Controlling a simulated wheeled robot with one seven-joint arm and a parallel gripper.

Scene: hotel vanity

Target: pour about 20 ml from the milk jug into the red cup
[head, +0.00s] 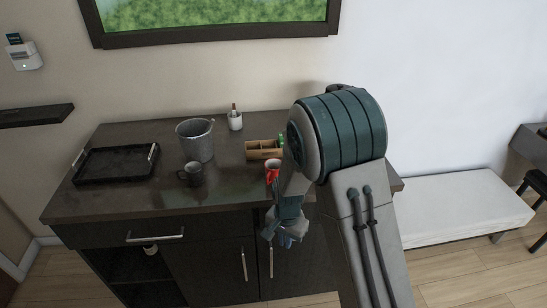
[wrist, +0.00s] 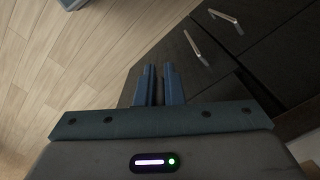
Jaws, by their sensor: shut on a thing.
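The red cup (head: 272,168) stands on the dark vanity top, partly covered by my arm in the head view. A small dark grey handled vessel (head: 195,175) stands left of it and looks like the milk jug. My gripper (head: 285,238) hangs in front of the cabinet, below the counter edge and apart from both. In the wrist view, the two blue fingers (wrist: 160,84) are close together with a narrow dark gap. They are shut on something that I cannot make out. The contents of the cup and jug cannot be seen.
A metal bucket (head: 195,142), a black tray (head: 117,165), a white container (head: 235,121) and a wooden caddy (head: 263,151) stand on the vanity top (head: 150,198). Cabinet handles (wrist: 225,20) stick out near my gripper. A white bench (head: 455,205) is at right.

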